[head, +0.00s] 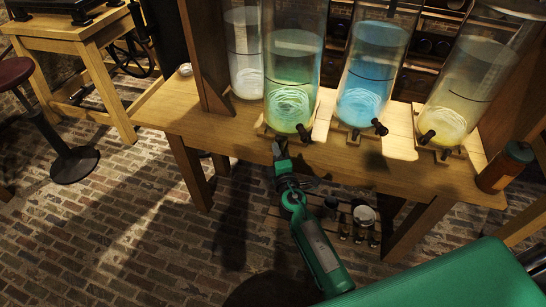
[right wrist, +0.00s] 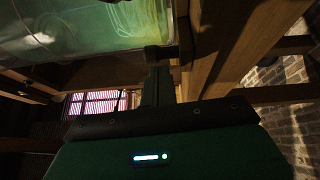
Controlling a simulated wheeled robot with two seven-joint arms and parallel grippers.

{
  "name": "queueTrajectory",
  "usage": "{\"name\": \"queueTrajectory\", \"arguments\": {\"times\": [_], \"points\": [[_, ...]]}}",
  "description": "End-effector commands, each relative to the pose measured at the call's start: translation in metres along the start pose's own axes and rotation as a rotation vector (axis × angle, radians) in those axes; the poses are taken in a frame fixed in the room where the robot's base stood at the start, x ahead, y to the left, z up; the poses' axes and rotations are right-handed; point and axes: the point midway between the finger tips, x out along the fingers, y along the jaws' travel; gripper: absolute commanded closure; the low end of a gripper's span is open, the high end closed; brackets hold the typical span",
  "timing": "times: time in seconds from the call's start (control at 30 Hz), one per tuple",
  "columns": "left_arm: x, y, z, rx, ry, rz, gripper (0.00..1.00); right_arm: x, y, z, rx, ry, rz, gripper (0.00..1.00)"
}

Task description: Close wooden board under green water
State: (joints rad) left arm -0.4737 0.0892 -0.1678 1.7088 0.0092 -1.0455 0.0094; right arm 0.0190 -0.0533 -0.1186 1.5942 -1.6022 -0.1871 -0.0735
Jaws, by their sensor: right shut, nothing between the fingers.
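The jar of green water (head: 293,70) stands on the wooden table, second from the left in the head view. The wooden board (head: 263,130) under it shows as a light strip at its base, with a dark knob (head: 304,132) at the front. My right gripper (head: 277,149) is shut and empty, just in front of the table edge below the green jar. In the right wrist view, the shut fingers (right wrist: 158,58) point up close to the green jar (right wrist: 90,25); contact is unclear. My left gripper is not in view.
A whitish jar (head: 246,60) stands left of the green one; blue (head: 372,65) and yellow (head: 462,90) jars stand right, with dark knobs in front. A brown lidded jar (head: 504,168) is at the table's right end. A post (head: 205,60) rises at left.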

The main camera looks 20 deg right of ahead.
Motion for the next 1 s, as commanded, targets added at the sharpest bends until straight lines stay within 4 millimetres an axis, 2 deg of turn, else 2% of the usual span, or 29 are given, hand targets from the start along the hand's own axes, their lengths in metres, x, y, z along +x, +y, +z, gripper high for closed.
{"name": "queueTrajectory", "arguments": {"times": [0.37,0.53,0.73,1.0], "points": [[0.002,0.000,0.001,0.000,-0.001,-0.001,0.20,0.002,0.000,0.002,0.001,0.000,0.000,1.00],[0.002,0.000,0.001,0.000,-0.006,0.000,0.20,0.013,-0.002,0.008,0.000,0.000,0.001,1.00],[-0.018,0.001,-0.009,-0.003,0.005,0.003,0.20,0.035,-0.002,0.021,0.001,-0.002,0.003,1.00],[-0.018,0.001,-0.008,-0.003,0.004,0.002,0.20,0.035,-0.002,0.021,0.001,-0.001,0.001,1.00]]}}
